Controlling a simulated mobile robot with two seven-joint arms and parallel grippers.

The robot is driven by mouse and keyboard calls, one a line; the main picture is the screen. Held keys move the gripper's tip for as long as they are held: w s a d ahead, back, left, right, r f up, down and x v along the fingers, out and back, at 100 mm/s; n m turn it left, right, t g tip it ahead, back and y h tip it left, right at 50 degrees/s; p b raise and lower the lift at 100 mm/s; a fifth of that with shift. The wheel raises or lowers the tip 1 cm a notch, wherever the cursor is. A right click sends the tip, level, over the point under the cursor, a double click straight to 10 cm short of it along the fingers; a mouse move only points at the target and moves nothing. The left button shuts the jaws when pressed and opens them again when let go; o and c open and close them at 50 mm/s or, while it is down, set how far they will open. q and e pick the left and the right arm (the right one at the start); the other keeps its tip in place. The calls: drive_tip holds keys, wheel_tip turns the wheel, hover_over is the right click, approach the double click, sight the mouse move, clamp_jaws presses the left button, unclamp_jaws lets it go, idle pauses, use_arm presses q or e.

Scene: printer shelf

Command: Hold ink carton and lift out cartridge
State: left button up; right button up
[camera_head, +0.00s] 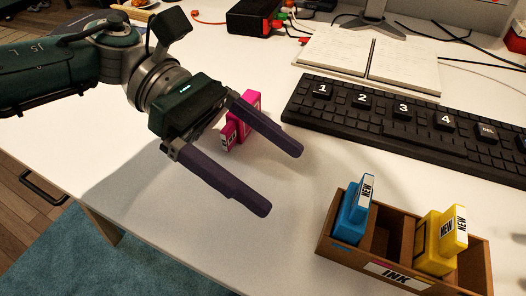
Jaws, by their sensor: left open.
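The brown ink carton (395,268) stands at the lower right of the desk, with an INK label on its front. A blue cartridge (350,220) marked NEW stands in its left compartment. A yellow cartridge (432,245) marked NEW stands in a compartment to the right. The compartment between them looks empty. A magenta cartridge (249,105) stands on the desk, partly hidden behind my left gripper. My left gripper (284,182) is open and empty, above the desk, up and left of the carton and apart from it. My right gripper is not in view.
A black keyboard (400,125) with large white-marked keys lies behind the carton. An open notebook (368,58) and a monitor stand (372,20) are farther back. A black box (254,16) and cables sit at the back. The desk left of the carton is clear.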

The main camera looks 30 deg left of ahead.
sight(330, 211)
use_arm(q)
drive_tip(key=x, duration=0.9)
drive_tip(key=shift+s+d+f, duration=0.1)
drive_tip(key=shift+d, duration=0.2)
drive_tip(key=c, duration=1.2)
idle(0.4)
